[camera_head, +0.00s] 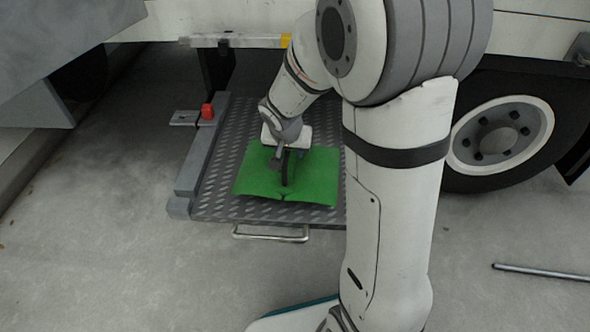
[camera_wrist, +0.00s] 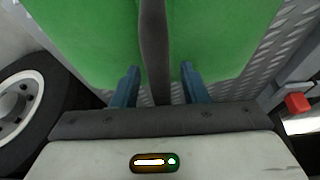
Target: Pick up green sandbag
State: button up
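The green sandbag (camera_head: 322,178) lies flat on a grey diamond-plate platform (camera_head: 225,185) beside the truck. A dark strap (camera_head: 285,172) stands up across its middle. In the wrist view, the green sandbag (camera_wrist: 85,35) fills the upper part, with the dark strap (camera_wrist: 154,45) running down its centre. My gripper (camera_wrist: 158,75) has two blue fingers, one on each side of the strap, with gaps between strap and fingers. It is open. In the head view, my gripper (camera_head: 284,152) is low over the bag's middle; its fingers are hard to make out there.
The truck's wheel (camera_head: 500,135) stands right of the platform. A red block (camera_head: 207,111) sits at the platform's left edge, and a metal handle (camera_head: 270,235) at its front. A metal rod (camera_head: 542,272) lies on the floor at right. The concrete floor at left front is clear.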

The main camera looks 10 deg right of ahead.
jog(key=shift+f, duration=0.1)
grip_shut()
dwell(0.5)
dwell(0.9)
jog(key=shift+w, duration=0.1)
